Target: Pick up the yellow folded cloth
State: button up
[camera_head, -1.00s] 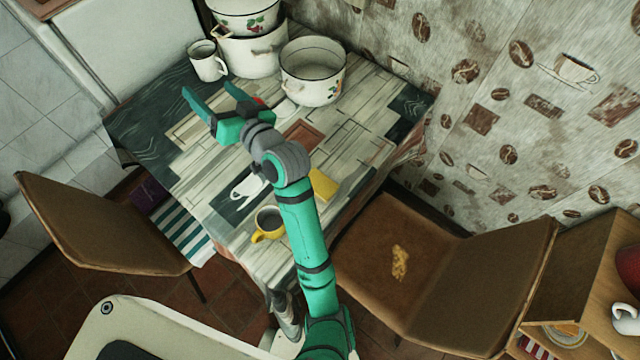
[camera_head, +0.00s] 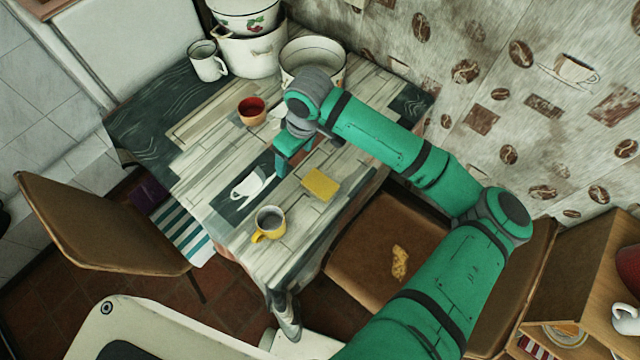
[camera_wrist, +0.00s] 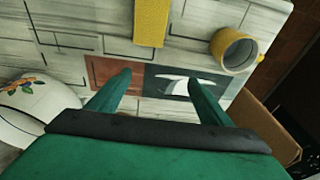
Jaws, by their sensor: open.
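The yellow folded cloth (camera_head: 320,184) lies flat on the table near its right edge. In the wrist view the cloth (camera_wrist: 151,22) is at the top centre, beyond my fingertips and partly cut off by the frame edge. My gripper (camera_head: 294,168) points down over the table, just left of and behind the cloth. In the wrist view my gripper (camera_wrist: 160,80) has its two fingers spread apart with nothing between them, only the tabletop below. The cloth is apart from the fingers.
A yellow mug (camera_head: 270,223) stands near the cloth and also shows in the wrist view (camera_wrist: 234,50). A red cup (camera_head: 252,111), a white mug (camera_head: 207,62) and white enamel pots (camera_head: 312,62) stand further back. A brown chair (camera_head: 375,240) is at the table's right side.

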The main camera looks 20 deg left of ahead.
jog(key=h, duration=0.2)
send_over(320, 183)
notch_tip(320, 183, down, 11)
jog(key=shift+f, duration=0.1)
dwell(0.3)
jog(key=shift+c, duration=0.3)
jog(key=shift+a, duration=0.1)
jog(key=c, duration=1)
jog(key=shift+c, duration=0.3)
